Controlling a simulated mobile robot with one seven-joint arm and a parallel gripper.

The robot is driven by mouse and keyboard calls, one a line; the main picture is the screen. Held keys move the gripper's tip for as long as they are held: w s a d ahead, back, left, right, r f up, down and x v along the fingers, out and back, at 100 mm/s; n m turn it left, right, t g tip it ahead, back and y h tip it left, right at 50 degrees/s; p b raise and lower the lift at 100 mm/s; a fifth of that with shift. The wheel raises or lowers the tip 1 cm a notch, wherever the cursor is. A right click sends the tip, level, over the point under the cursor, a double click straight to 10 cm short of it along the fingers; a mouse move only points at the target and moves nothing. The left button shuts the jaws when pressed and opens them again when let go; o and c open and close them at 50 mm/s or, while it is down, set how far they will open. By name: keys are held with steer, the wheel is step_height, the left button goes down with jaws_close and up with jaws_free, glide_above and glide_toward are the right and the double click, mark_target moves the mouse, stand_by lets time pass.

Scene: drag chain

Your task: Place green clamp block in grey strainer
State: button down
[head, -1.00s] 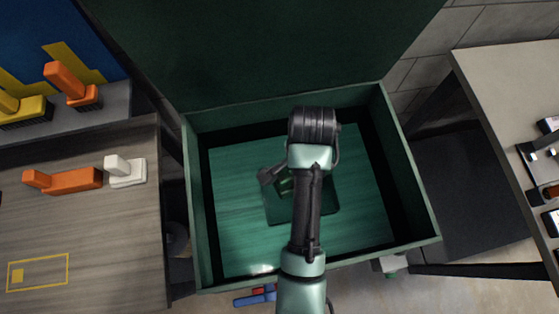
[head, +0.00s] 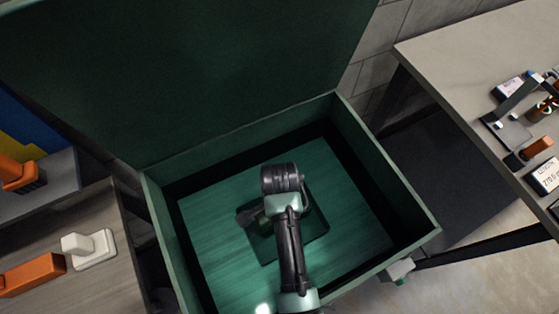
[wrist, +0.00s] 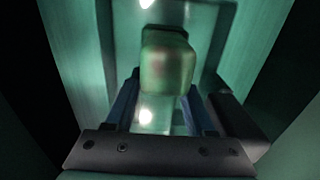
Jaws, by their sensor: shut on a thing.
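The green clamp block (wrist: 167,65) shows in the wrist view as a rounded green block, slightly blurred. My gripper (wrist: 163,100) is shut on it, with a dark blue finger on each side. In the head view my arm hangs over the open green box, and the dark gripper (head: 247,216) is partly hidden behind the wrist. The block cannot be made out there. A grey angled piece (head: 507,130) lies on the right table; I cannot tell whether it is the grey strainer.
The green box (head: 160,215) has high walls and a raised lid (head: 190,80). A dark square panel (head: 318,222) lies on its floor. The right table (head: 450,75) holds several small parts. The left table holds a white piece (head: 90,250) and an orange piece (head: 32,275).

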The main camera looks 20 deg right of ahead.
steer(key=shift+f+b, duration=0.3)
steer(key=shift+f, duration=1.65)
steer(key=shift+f, duration=0.15)
steer(key=c, duration=0.5)
jaws_free()
step_height(320, 180, up, 12)
steer(key=shift+r+p, duration=0.2)
steer(key=shift+p, duration=0.55)
steer(key=shift+s+f, duration=0.1)
